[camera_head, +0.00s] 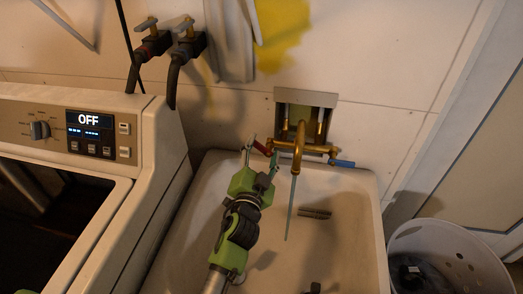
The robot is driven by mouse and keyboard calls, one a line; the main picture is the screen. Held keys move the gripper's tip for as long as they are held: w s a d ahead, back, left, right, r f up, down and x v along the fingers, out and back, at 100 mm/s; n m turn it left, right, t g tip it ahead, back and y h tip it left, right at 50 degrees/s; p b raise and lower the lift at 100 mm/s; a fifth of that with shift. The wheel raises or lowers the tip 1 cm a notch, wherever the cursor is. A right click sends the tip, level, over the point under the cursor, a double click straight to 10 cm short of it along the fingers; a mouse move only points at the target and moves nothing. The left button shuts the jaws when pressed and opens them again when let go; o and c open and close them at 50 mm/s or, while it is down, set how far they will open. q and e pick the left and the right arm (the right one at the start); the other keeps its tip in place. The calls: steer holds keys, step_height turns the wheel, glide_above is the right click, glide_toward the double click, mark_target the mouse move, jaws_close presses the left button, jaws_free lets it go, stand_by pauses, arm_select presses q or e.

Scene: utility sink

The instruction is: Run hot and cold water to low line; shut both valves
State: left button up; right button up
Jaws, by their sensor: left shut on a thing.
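The brass faucet (299,147) is mounted on the wall above the back of the sink (358,215). Its red hot valve handle (262,148) is on the left and its blue cold valve handle (342,163) is on the right. My left gripper (262,158) reaches up over the sink, its fingers shut on the red handle and partly hiding it. A thin bluish water stream (290,210) falls from the spout. Water depth and a low line in the sink cannot be made out. My right gripper is not in view.
A washing machine (150,165) with a display reading OFF stands left of the sink. Two wall taps with hoses (173,75) are above it. A slotted drain or overflow (314,213) shows in the sink. A white basket (450,240) stands at the right.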

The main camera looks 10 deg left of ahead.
arm_select(q)
steer(key=shift+d+r+m, duration=0.1)
steer(key=shift+r+m, duration=0.05)
steer(key=shift+m, duration=0.15)
steer(key=o, duration=1.1)
steer(key=shift+w, duration=0.1)
step_height(320, 180, up, 10)
steer(key=shift+f, duration=0.1)
